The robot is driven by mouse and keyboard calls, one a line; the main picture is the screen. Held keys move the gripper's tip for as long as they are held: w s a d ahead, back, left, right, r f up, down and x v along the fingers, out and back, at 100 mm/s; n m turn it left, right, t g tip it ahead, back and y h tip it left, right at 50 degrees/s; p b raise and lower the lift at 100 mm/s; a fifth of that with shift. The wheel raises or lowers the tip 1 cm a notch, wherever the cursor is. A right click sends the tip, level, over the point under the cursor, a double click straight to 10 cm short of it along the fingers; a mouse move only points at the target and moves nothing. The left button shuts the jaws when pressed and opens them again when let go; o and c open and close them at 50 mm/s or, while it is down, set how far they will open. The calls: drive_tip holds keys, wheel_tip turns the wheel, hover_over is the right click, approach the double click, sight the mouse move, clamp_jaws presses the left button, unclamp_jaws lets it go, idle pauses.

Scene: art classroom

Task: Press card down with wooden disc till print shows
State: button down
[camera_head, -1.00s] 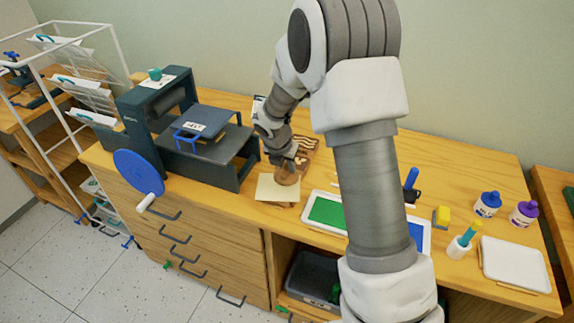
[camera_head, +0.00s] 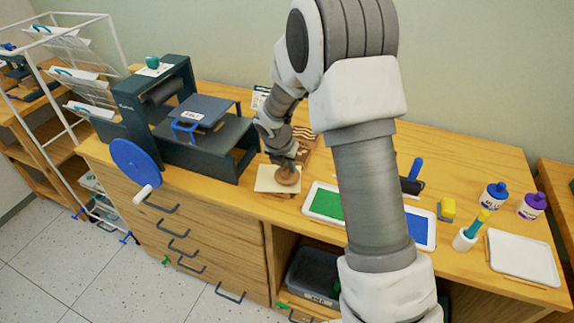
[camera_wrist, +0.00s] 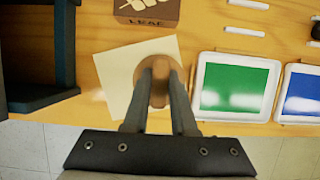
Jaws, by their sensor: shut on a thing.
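A cream card (camera_head: 268,184) lies near the front edge of the wooden cabinet top, right of the press; it also shows in the wrist view (camera_wrist: 117,75). A brown wooden disc (camera_head: 287,176) with a knob is over the right part of the card. My gripper (camera_wrist: 160,82) is shut on the wooden disc from above. The disc appears to rest on the card, but I cannot tell how hard it bears down. Whatever lies under the card is hidden, and no print shows on its visible face.
The press (camera_head: 180,125) with its blue wheel stands left. A carved block (camera_wrist: 146,10) marked LEAF lies behind the card. The green ink tray (camera_head: 325,203) is close on the right, with a roller (camera_head: 412,186) and ink bottles (camera_head: 493,197) farther right.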

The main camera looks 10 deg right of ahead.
drive_tip(key=shift+f+b, duration=0.35)
drive_tip(key=shift+f, duration=0.2)
idle(0.4)
drive_tip(key=shift+s+f, duration=0.1)
drive_tip(key=shift+f, duration=0.05)
idle(1.1)
wheel_tip(320, 180, up, 7)
drive_tip(key=p, duration=0.7)
drive_tip(key=shift+w, duration=0.2)
idle(0.4)
